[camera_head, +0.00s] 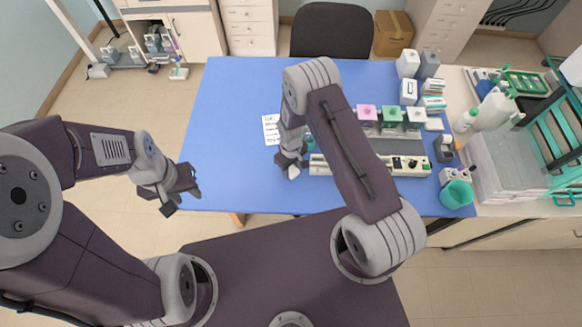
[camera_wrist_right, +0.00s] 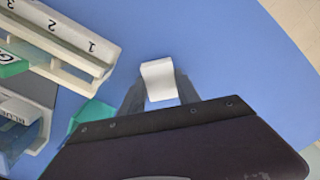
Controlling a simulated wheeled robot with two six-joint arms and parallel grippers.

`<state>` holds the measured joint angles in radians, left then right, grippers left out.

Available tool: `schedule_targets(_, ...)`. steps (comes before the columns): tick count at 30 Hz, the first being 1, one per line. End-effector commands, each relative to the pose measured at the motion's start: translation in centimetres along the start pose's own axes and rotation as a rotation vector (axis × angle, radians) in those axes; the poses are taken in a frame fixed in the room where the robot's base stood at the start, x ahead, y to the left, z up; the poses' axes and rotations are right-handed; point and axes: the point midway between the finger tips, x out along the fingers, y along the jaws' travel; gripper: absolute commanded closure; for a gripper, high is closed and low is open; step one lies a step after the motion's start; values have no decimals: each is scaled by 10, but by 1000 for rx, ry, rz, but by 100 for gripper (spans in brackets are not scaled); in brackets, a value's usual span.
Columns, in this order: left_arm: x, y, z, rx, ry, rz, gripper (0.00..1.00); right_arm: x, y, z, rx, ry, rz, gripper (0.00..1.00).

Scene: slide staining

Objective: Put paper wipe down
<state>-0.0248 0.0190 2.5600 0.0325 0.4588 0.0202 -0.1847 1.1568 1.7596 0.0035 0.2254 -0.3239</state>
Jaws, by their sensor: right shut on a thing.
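The paper wipe (camera_wrist_right: 158,80) is a small white folded piece between the fingertips of my right gripper (camera_wrist_right: 160,92) in the right wrist view. The right gripper is shut on it over the blue table. In the head view the right gripper (camera_head: 291,164) is near the front middle of the table, with the white wipe (camera_head: 293,173) at its tips, left of the long rack. Whether the wipe touches the table cannot be told. My left gripper (camera_head: 180,190) is at the table's left front edge, its fingers apart and empty.
A cream numbered rack (camera_head: 320,164) lies close right of the right gripper, also in the wrist view (camera_wrist_right: 75,42). Staining bottles with pink and green tops (camera_head: 391,115) stand behind it. A white paper sheet (camera_head: 270,129) lies behind-left. The blue table's left half (camera_head: 230,110) is clear.

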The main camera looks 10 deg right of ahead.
Motion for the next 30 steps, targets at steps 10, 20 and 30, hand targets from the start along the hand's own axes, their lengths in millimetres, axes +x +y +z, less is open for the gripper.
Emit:
schedule_targets(10, 6, 0, 1, 0, 0, 0, 64, 6, 0, 1, 0, -2, -1, 40)
schedule_targets(20, 2, 0, 0, 0, 0, 0, 64, 4, -2, 3, 0, -8, -3, 40)
schedule_targets(30, 14, 0, 2, 0, 0, 0, 64, -63, 0, 0, 0, 3, 1, 40)
